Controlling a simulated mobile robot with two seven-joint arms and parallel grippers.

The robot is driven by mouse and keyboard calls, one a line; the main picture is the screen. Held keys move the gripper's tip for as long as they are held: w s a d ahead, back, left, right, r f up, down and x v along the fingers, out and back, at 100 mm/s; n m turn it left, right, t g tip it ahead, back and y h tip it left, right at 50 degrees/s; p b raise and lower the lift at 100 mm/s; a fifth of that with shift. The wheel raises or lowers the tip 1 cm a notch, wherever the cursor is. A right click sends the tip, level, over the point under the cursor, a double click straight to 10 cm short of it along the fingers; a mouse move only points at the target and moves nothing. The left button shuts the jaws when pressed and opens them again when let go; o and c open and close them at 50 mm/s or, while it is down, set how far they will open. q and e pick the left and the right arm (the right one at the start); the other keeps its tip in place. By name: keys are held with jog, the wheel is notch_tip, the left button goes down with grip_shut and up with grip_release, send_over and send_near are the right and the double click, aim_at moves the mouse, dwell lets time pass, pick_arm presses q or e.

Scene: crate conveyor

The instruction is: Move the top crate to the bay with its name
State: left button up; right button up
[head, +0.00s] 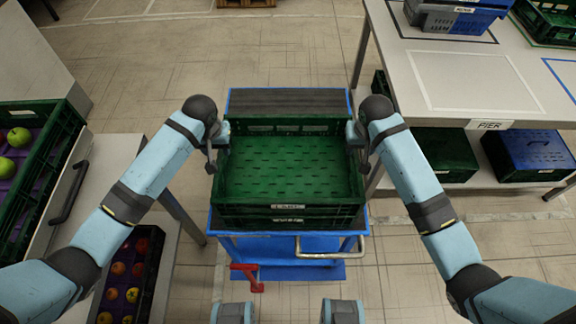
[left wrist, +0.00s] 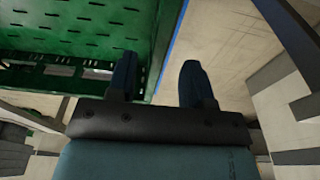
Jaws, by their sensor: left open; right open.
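The empty green top crate (head: 290,165) sits on another green crate, whose label shows below (head: 287,219), on a blue cart (head: 225,220). The top crate's front label (head: 288,206) is too small to read. My left gripper (head: 216,152) is open at its left wall. In the left wrist view the crate's edge (left wrist: 165,40) shows between the two fingers (left wrist: 160,80); I cannot tell whether they touch it. My right gripper (head: 360,150) is open at its right wall. A bay outlined in white (head: 470,82) on the right bench is empty, with a sign "PIER" (head: 489,124).
Other outlined bays hold a blue and grey crate (head: 455,16) and a green crate (head: 548,20); a blue-outlined bay lies at the right edge. Crates stand under the bench (head: 525,153). Fruit crates (head: 40,165) stand at left. Floor behind the cart is clear.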

aim_at(222, 159)
pick_arm(q)
jog(key=f, duration=0.4)
jog(key=w+f, duration=0.1)
jog(key=f, duration=0.2)
jog(key=shift+f, duration=0.1)
pick_arm(e)
jog(key=f, duration=0.4)
jog(key=w+f, duration=0.1)
jog(key=f, duration=0.2)
jog(key=shift+f, duration=0.1)
pick_arm(q)
grip_shut()
pick_arm(e)
grip_shut()
